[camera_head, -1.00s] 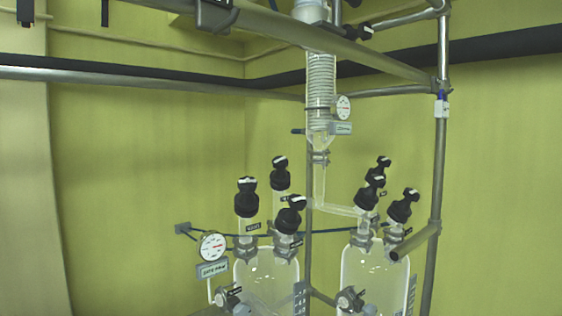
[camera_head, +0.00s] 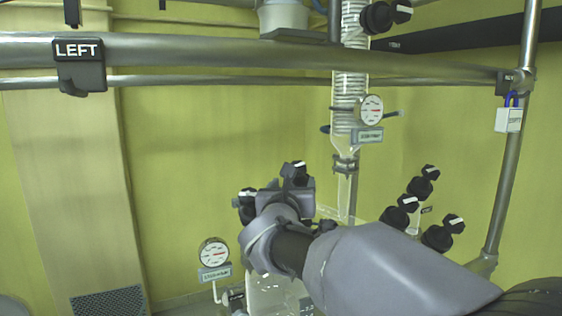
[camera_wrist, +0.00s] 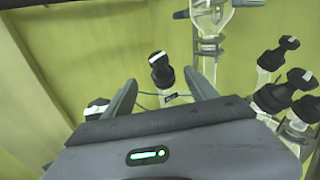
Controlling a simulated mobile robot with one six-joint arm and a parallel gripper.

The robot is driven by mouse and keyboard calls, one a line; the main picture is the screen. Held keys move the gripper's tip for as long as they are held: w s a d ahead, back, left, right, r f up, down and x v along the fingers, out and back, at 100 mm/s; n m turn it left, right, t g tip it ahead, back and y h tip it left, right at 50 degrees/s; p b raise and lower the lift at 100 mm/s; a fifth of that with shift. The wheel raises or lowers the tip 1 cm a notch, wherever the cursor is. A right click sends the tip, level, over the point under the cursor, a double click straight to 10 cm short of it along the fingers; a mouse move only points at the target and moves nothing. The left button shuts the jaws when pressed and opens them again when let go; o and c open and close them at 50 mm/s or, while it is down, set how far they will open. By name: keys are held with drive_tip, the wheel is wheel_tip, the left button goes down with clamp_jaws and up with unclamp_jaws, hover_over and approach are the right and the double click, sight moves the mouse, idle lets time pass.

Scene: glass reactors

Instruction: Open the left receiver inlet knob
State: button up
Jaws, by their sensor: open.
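The left receiver (camera_head: 265,290) is a clear glass vessel, mostly hidden behind my arm in the head view. Two of its black knobs show around my gripper (camera_head: 288,190): a rear knob (camera_head: 294,172) and a left knob (camera_head: 246,207). In the wrist view, my gripper (camera_wrist: 160,78) is open. A black knob with a white bar (camera_wrist: 160,68) stands upright beyond and between its fingers, apart from both. Its small label (camera_wrist: 170,97) is unreadable. Another knob (camera_wrist: 97,108) is partly hidden by the left finger. I cannot tell which knob is the inlet.
Several black knobs of the right receiver (camera_head: 421,187) stand to the right. A glass condenser (camera_head: 350,95) with a round gauge (camera_head: 371,110) rises behind. Another gauge (camera_head: 214,252) is left of my gripper. Metal rails (camera_head: 200,48) cross above; one carries a LEFT sign (camera_head: 78,50).

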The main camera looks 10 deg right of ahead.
drive_tip(key=p+x, duration=0.2)
drive_tip(key=x, duration=0.5)
drive_tip(key=p+x, duration=0.2)
drive_tip(key=x, duration=0.5)
drive_tip(key=shift+w+a, duration=0.15)
drive_tip(key=shift+w, duration=0.25)
drive_tip(key=shift+w+d+f, duration=0.1)
drive_tip(key=shift+w+d, duration=0.1)
drive_tip(key=shift+w, duration=0.25)
drive_tip(key=c, duration=1.4)
drive_tip(key=shift+b, duration=0.4)
drive_tip(key=shift+f+n+y+b, duration=0.1)
drive_tip(key=shift+n+y+b, duration=0.2)
drive_tip(key=shift+b, duration=0.2)
